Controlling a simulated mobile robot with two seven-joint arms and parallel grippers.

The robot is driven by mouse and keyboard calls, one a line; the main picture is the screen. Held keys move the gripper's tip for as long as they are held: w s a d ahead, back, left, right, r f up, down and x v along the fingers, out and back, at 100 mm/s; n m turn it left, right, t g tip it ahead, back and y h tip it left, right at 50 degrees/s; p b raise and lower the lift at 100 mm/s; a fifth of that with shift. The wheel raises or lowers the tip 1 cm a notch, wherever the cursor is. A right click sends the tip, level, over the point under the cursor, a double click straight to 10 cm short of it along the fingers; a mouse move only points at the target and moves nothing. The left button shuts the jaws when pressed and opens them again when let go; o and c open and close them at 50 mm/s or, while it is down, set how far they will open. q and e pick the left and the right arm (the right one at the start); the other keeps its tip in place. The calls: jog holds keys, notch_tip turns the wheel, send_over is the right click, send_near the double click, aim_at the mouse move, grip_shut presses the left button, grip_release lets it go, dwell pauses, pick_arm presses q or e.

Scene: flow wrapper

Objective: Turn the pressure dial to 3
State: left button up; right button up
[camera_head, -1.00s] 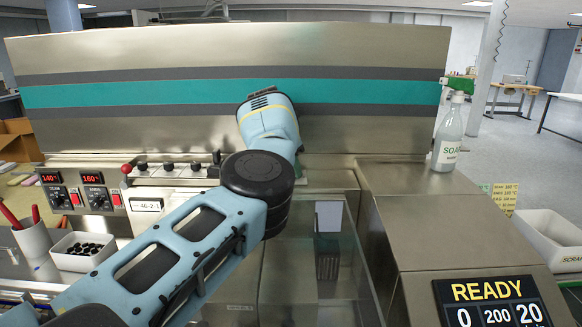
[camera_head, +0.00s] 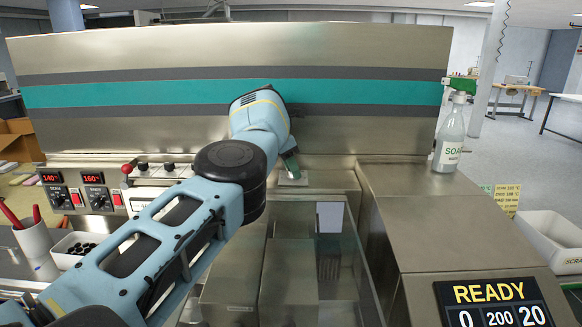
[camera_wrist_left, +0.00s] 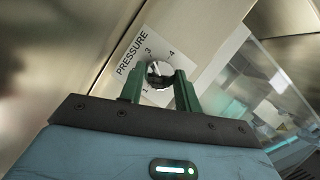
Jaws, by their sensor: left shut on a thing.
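The pressure dial (camera_wrist_left: 160,69) is a small round, dark and shiny knob on a white plate marked PRESSURE (camera_wrist_left: 131,54) in the left wrist view. The numbers 3 and 4 show above and right of the knob, and a 1 shows below it. The knob's pointer is not clear. My left gripper (camera_wrist_left: 161,76) has its two green fingers on either side of the knob and is shut on it. In the head view the left gripper (camera_head: 290,163) is partly hidden by my arm, beside a pale plate (camera_head: 292,179). My right gripper is not in view.
A soap bottle (camera_head: 449,135) stands on the steel ledge at right, above a READY display (camera_head: 494,303). A row of small knobs with a red-topped lever (camera_head: 127,169) lies left of my arm. A cup of red pens (camera_head: 34,238) stands at far left.

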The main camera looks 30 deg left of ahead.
pick_arm(q)
jog(key=shift+r, duration=0.15)
jog(key=o, duration=1)
jog(key=v, duration=0.7)
jog(key=shift+s+a+r, duration=0.1)
jog(key=shift+s+r, duration=0.1)
jog(key=shift+r, duration=0.1)
